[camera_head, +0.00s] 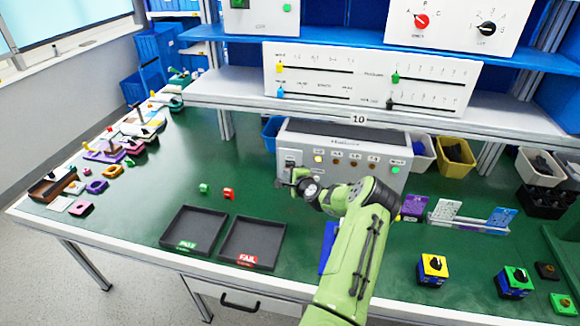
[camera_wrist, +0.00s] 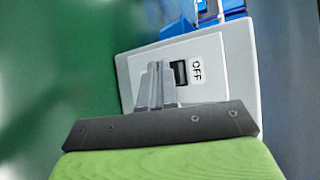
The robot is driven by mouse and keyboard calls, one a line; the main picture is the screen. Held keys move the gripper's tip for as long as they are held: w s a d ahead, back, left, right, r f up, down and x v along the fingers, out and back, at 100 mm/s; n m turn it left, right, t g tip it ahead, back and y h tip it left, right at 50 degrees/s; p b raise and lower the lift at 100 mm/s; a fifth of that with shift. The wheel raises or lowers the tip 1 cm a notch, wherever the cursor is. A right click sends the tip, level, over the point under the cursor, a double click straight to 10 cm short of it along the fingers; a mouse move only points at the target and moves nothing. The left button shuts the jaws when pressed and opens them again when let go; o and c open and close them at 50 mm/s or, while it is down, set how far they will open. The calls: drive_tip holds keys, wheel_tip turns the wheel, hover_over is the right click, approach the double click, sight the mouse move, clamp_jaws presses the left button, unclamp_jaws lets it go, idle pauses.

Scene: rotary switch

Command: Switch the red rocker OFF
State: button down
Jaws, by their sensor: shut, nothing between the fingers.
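A grey box (camera_head: 345,140) with a row of indicator lights stands on the green bench under the shelf. In the wrist view, the white switch plate (camera_wrist: 215,50) on it carries a small dark rocker (camera_wrist: 179,73) beside a label reading OFF. No red shows on this rocker, and its tilt is too small to tell. My gripper (camera_head: 290,176) is at the left end of the box's front in the head view. In the wrist view, my gripper's fingers (camera_wrist: 157,72) are shut, empty, and just left of the rocker. I cannot tell whether they touch the plate.
Two dark trays marked PASS (camera_head: 192,228) and FAIL (camera_head: 250,240) lie in front on the bench, with small green and red blocks behind them. A shelf (camera_head: 330,95) with a slider panel overhangs the box. Yellow and green switch blocks stand at the right.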

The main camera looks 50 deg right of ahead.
drive_tip(key=shift+d, duration=0.1)
drive_tip(key=shift+w+d, duration=0.15)
drive_tip(key=shift+d, duration=0.15)
drive_tip(key=shift+w+d+r+b, duration=0.15)
drive_tip(key=shift+d+b, duration=0.15)
drive_tip(key=shift+b, duration=0.15)
idle(0.6)
drive_tip(key=shift+a, duration=0.1)
drive_tip(key=shift+s+a, duration=0.35)
drive_tip(key=shift+a, duration=0.25)
drive_tip(key=shift+s+a+f, duration=0.15)
drive_tip(key=shift+s+a, duration=0.2)
drive_tip(key=shift+a, duration=0.4)
drive_tip(key=shift+s+a+f, duration=0.15)
drive_tip(key=shift+s+a, duration=0.15)
drive_tip(key=shift+a, duration=0.45)
drive_tip(key=shift+s+a+f, duration=0.15)
drive_tip(key=shift+s+a, duration=0.2)
drive_tip(key=shift+a, duration=0.4)
